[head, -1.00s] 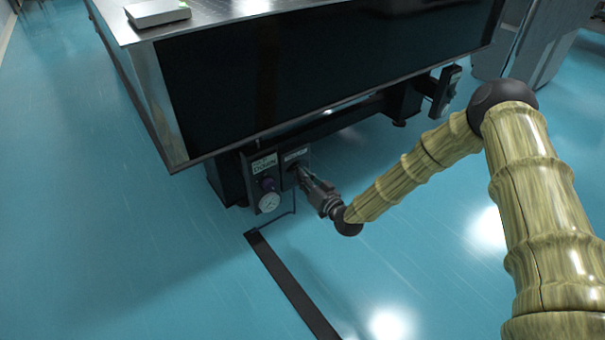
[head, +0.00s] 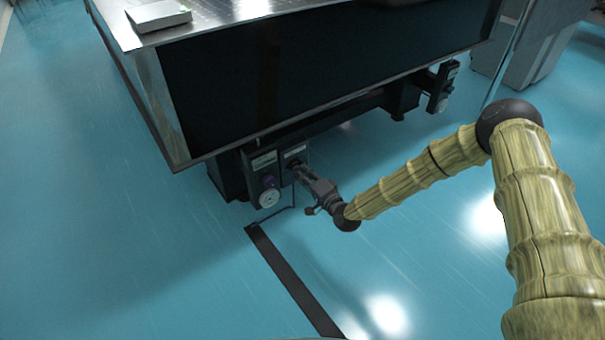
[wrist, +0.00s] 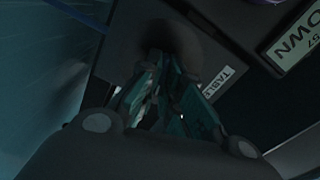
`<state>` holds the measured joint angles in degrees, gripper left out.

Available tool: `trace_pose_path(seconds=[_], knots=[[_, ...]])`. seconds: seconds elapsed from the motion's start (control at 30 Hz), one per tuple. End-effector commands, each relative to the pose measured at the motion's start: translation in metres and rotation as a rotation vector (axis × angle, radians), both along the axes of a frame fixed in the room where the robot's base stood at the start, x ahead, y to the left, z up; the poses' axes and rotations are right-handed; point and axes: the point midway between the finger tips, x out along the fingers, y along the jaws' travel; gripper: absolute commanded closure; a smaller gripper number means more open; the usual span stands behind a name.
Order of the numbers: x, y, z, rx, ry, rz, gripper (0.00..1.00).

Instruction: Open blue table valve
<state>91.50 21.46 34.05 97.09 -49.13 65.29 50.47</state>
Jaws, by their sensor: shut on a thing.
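The table valve is on the dark panel (head: 294,155) under the near left corner of the optical table (head: 330,78). In the wrist view a small label reading "TABLE" (wrist: 217,83) sits beside it. My gripper (head: 296,169) reaches the panel from the right and is shut on the valve's round dark knob (wrist: 188,38). The fingers (wrist: 172,88) cover part of the knob, and its colour is too dark to tell. The wrist is rolled relative to the panel.
Left of the valve is a panel with a purple-blue knob (head: 268,181), a round white gauge (head: 268,198) and a "DOWN" sign (wrist: 296,40). A dark strip (head: 290,280) lies on the blue floor. A white box (head: 158,15) rests on the table top. Floor in front is clear.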

Motion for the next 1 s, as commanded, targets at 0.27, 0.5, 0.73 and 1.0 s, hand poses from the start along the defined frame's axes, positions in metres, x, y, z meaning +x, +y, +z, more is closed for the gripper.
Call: trace_pose_path(seconds=[0.27, 0.5, 0.73, 1.0], knots=[[-0.0020, -0.0005, -0.0036, 0.135, 0.103, 0.001, 1.00], [-0.0020, -0.0005, -0.0037, 0.194, 0.146, 0.001, 1.00], [-0.0021, -0.0005, -0.0038, 0.210, 0.158, 0.001, 1.00], [-0.0021, -0.0004, -0.0038, 0.210, 0.159, 0.001, 1.00]])
